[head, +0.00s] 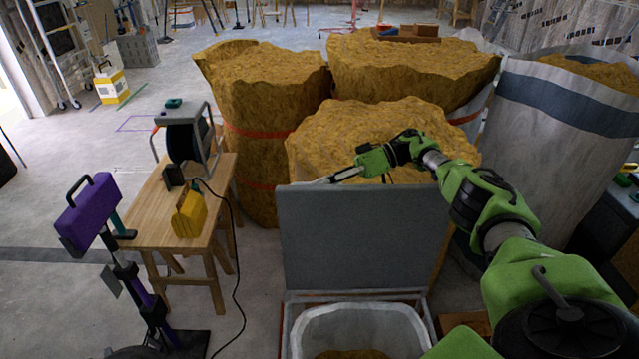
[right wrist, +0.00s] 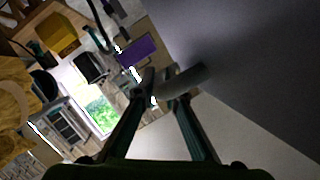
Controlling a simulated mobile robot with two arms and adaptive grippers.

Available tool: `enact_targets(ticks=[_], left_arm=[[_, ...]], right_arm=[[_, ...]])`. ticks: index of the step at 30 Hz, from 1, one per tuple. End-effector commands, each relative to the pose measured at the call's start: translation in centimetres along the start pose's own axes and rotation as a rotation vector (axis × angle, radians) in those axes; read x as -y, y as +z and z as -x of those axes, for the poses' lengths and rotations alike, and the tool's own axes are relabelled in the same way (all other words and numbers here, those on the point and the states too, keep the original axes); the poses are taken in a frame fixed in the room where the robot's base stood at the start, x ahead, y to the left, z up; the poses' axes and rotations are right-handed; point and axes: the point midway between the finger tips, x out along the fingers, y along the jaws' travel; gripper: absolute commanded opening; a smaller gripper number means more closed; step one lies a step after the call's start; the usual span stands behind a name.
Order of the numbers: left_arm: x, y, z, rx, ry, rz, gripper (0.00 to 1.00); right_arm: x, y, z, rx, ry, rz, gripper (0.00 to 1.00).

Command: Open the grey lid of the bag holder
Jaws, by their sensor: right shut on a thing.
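The grey lid (head: 365,240) stands about upright at the back of the bag holder (head: 437,270), with its broad face toward me. Below it the holder's mouth is open, with a whitish bag (head: 405,325) and some brown fill inside. My right gripper (head: 322,181) is at the lid's top edge, left of its middle. In the right wrist view its fingertips (right wrist: 167,84) are shut on a short grey bar, apparently the lid's handle, beside the dark grey lid face (right wrist: 255,60). My left gripper is not in view.
Large sacks of brown fill (head: 270,85) stand close behind the lid. A wooden bench (head: 150,210) with a cable reel (head: 188,140) and a yellow box (head: 189,214) stands at left, near a purple device on a stand (head: 88,215). Floor shows between bench and holder.

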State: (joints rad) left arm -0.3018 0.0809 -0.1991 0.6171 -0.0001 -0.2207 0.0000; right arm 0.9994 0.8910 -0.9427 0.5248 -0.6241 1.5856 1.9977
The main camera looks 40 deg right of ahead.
Motion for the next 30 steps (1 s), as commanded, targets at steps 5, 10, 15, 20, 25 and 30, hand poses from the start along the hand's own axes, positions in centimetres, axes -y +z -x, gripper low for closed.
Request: enact_targets(ticks=[5,10,15,20,25,30], left_arm=[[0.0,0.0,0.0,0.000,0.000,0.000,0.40],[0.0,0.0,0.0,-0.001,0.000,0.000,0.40],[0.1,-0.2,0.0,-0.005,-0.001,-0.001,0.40],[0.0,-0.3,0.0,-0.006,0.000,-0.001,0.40],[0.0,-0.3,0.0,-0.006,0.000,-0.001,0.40],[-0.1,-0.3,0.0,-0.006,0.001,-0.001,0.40]], right_arm=[[-0.1,0.4,-0.1,0.010,-0.001,-0.004,0.18],[0.0,0.2,-0.1,0.007,-0.001,-0.002,0.18],[0.2,-0.2,0.1,0.004,0.000,0.001,0.18],[1.5,-1.9,0.8,0.002,0.000,0.004,0.18],[3.5,-4.5,1.8,0.004,-0.001,0.004,0.18],[5.0,-6.4,2.5,0.006,-0.001,0.001,0.18]])
